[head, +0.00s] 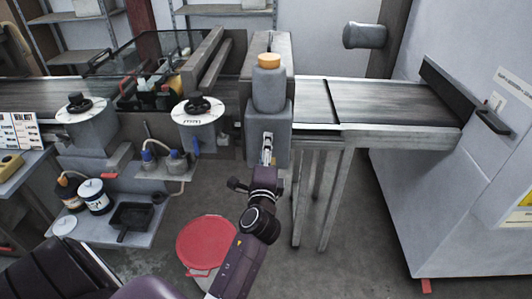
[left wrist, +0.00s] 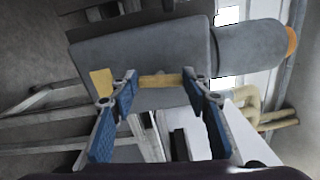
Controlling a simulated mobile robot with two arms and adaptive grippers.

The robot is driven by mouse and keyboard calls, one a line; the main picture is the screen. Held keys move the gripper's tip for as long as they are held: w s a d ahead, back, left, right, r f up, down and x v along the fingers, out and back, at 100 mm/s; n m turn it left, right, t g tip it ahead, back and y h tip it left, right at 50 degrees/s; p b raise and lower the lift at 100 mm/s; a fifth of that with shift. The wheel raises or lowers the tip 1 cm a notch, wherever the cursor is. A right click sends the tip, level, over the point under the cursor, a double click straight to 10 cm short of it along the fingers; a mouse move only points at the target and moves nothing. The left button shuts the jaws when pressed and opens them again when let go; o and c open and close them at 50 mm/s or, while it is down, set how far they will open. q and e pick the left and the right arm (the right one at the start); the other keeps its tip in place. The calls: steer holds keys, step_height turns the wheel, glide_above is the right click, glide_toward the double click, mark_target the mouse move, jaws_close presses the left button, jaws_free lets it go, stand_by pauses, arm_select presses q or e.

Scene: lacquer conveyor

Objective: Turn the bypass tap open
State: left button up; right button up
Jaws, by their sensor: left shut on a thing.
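In the head view, my left gripper (head: 267,148) reaches up to the front of a grey housing (head: 283,118) topped by a grey cylinder with an orange cap (head: 268,62). In the left wrist view, my left gripper (left wrist: 160,92) has its blue-padded fingers on either side of a short tan bar, seemingly the bypass tap's handle (left wrist: 162,82). The fingers are shut on it; it lies across the picture, in front of the grey housing (left wrist: 150,55). In the head view the gripper hides the tap. My right gripper is not in view.
Two grey pots with dial lids, one lid (head: 198,112) near the housing, stand left. A red round lid (head: 207,243) is below. Lower left, a shelf holds cans (head: 95,197) and a black tray (head: 132,217).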

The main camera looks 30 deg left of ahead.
arm_select(q)
steer(key=shift+f+n, duration=0.15)
steer(key=shift+n, duration=0.55)
steer(key=shift+n+b, duration=0.3)
steer(key=shift+b, duration=0.05)
steer(key=o, duration=1.2)
steer(key=shift+c, duration=0.2)
